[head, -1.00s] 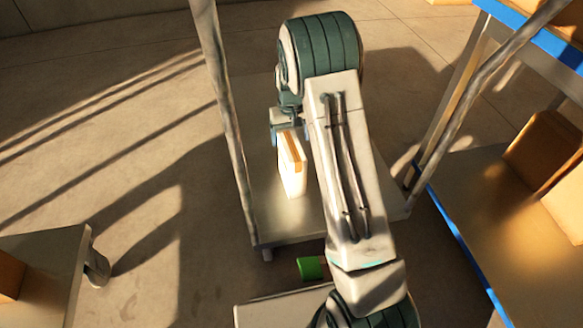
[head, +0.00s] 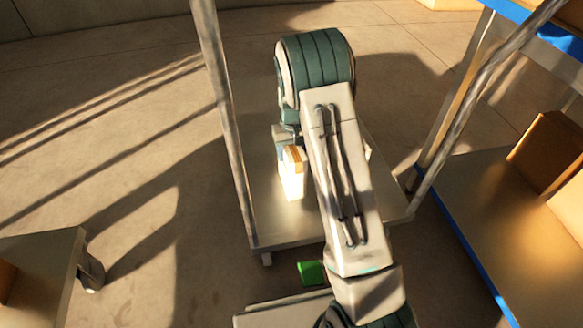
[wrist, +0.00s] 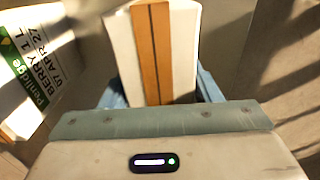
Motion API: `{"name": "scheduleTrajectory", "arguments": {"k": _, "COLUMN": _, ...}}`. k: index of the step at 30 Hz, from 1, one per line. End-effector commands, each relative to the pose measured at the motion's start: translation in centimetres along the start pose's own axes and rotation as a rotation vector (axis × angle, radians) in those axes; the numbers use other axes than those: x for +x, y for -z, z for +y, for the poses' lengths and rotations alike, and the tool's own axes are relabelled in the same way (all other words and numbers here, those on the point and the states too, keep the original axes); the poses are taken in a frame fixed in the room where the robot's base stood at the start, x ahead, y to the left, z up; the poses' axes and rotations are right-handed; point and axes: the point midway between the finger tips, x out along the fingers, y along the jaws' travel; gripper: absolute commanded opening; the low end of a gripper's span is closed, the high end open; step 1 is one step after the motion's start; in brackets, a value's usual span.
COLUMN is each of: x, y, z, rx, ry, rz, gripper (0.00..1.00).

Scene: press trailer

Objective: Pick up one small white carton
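A small white carton with an orange-brown strip down its middle stands upright on the grey cart shelf in the head view (head: 293,186). It also fills the upper middle of the wrist view (wrist: 185,50). My gripper reaches it from its far side in the head view. The fingertips are hidden behind the carton.
A labelled white carton (wrist: 28,70) is at the left of the wrist view. A blue-edged shelf unit (head: 470,245) with brown boxes (head: 545,150) is on the right. A green object (head: 311,272) is near the bottom.

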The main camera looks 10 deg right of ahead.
Motion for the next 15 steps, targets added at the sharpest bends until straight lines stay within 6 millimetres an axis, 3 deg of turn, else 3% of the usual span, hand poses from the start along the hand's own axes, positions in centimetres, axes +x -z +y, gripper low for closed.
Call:
{"name": "scheduleTrajectory", "arguments": {"k": 1, "x": -0.01, "y": 0.00, "z": 0.00, "rx": 0.000, "ry": 0.000, "rz": 0.000, "gripper": 0.43}}
{"name": "scheduleTrajectory", "arguments": {"k": 6, "x": -0.02, "y": 0.00, "z": 0.00, "rx": 0.000, "ry": 0.000, "rz": 0.000, "gripper": 0.00}}
{"name": "scheduleTrajectory", "arguments": {"k": 15, "x": -0.29, "y": 0.11, "z": 0.01, "rx": 0.000, "ry": 0.000, "rz": 0.004, "gripper": 0.00}}
